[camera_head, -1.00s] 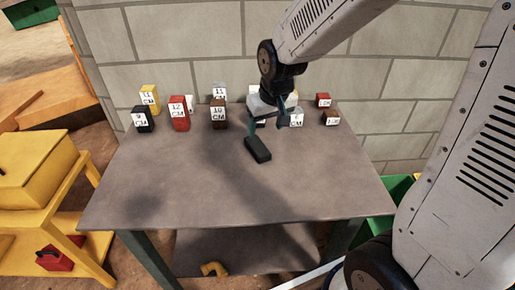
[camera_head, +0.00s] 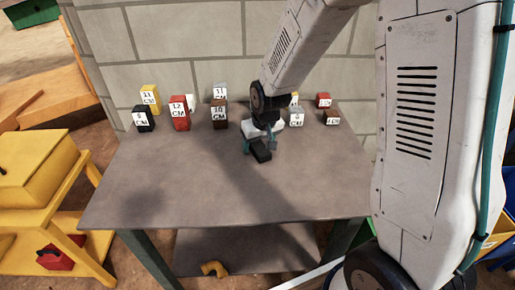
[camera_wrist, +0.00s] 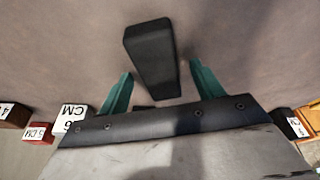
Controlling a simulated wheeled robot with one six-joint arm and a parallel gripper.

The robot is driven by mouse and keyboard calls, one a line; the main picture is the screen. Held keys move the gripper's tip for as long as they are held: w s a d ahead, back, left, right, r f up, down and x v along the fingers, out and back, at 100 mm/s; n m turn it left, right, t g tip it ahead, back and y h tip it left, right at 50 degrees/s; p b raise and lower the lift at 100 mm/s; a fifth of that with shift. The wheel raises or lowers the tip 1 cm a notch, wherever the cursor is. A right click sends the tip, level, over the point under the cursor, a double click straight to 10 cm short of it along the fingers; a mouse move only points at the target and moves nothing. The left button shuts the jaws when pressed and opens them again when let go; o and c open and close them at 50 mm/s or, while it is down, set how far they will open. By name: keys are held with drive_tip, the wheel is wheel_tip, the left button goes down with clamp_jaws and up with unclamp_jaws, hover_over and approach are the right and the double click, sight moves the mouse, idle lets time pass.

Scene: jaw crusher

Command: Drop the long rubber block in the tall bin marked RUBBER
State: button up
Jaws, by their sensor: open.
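The long black rubber block (camera_head: 260,152) lies flat on the grey table (camera_head: 190,195), near its middle. It also shows in the wrist view (camera_wrist: 152,62), between and ahead of the two teal fingers. My gripper (camera_head: 260,148) is open above the block, with a finger on each side of it. In the wrist view my gripper (camera_wrist: 158,88) has a gap between each finger and the block. The head view hides part of the block behind the gripper. I cannot make out a tall bin marked RUBBER.
Several labelled blocks stand along the table's back, among them a red one (camera_head: 179,115), a brown one (camera_head: 219,115) and a black one (camera_head: 144,119). A block wall (camera_head: 170,50) rises behind. A yellow stand (camera_head: 40,190) is at left. The table's front is clear.

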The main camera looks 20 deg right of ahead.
drive_tip(key=c, duration=1.3)
drive_tip(key=shift+o, duration=0.2)
